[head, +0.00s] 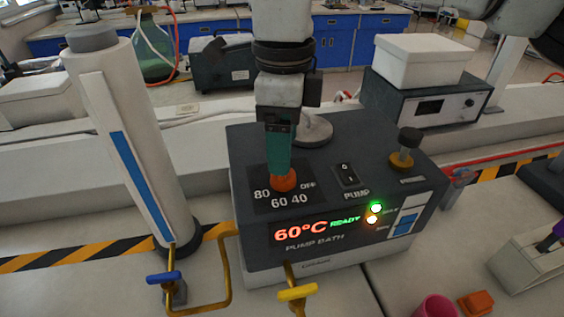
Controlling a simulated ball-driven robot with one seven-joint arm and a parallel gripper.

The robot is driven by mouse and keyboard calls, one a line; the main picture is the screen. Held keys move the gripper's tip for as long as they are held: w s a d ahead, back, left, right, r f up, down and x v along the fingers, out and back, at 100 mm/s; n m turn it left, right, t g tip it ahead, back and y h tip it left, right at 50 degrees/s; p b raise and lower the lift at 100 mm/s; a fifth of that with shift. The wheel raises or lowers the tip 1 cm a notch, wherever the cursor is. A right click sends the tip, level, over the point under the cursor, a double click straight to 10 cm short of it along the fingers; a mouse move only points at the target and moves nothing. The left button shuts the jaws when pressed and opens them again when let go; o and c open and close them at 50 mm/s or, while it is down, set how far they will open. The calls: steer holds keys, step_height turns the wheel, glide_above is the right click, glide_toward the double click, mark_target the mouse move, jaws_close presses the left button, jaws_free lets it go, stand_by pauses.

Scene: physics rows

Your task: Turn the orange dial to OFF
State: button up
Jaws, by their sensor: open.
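The orange dial (284,181) sits on top of the dark pump bath (330,237), inside a black panel with the marks 80, 60, 40 and OFF around it. The OFF mark is at the dial's upper right. My gripper (281,172) points down right above the dial, its teal fingers at the dial's top. They hide part of the dial, and I cannot tell whether they touch it. Which mark the dial points to is not clear. The front display reads 60°C READY, with a green light and a whitish light beside it.
A black PUMP switch (346,175) is right of the dial, and a brass-necked black knob (405,150) is farther right. A tall white cylinder (140,150) stands left. Blue (164,277) and yellow (297,292) valve handles are in front. A pink cup (435,307) is at the lower right.

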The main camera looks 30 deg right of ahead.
steer(key=shift+f, duration=2.55)
steer(key=shift+c, duration=0.4)
steer(key=c, duration=1)
